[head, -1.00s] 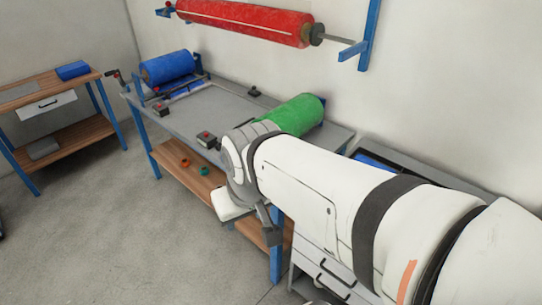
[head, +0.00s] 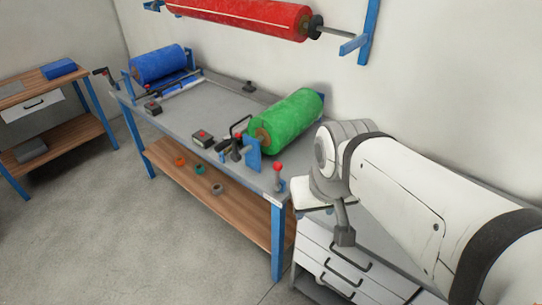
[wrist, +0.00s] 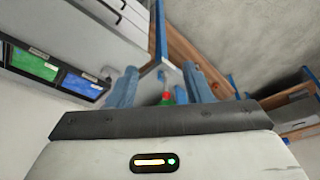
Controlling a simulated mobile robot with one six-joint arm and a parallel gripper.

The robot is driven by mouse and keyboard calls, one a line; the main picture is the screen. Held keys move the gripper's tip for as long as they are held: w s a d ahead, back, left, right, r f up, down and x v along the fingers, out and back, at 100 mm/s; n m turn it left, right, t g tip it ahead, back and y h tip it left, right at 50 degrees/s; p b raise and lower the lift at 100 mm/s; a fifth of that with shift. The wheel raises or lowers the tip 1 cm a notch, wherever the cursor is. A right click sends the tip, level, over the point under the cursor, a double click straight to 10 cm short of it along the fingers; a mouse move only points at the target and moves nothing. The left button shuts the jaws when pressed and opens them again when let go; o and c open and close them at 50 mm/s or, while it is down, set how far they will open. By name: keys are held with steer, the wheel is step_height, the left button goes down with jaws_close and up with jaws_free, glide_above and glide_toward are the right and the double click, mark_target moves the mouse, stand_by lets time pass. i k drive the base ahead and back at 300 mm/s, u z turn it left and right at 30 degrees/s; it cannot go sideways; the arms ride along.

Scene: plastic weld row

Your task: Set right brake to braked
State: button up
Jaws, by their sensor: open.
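The right brake (head: 278,169) appears to be the short lever with a red ball knob at the front right corner of the grey bench, beside the green roll (head: 290,121). Its stem stands about upright in the head view. In the wrist view a small red knob (wrist: 167,96) shows low between the fingers, with green just below it. My gripper (wrist: 160,78) is open, with its two blue-grey fingers apart and nothing held. In the head view my wrist is to the right of the lever, apart from it, and the fingers cannot be made out.
The grey bench (head: 215,108) carries a blue roll (head: 158,64), a black crank handle (head: 238,128) and a small box with a red button (head: 202,138). A drawer cabinet (head: 335,262) stands close on the right. A red roll (head: 245,15) hangs above. Open floor lies in front.

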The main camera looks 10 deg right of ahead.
mark_target(277, 166)
steer(key=z, duration=0.05)
steer(key=k, duration=1.35)
steer(key=u, duration=0.45)
steer(key=i, duration=2.25)
steer(key=z, duration=0.85)
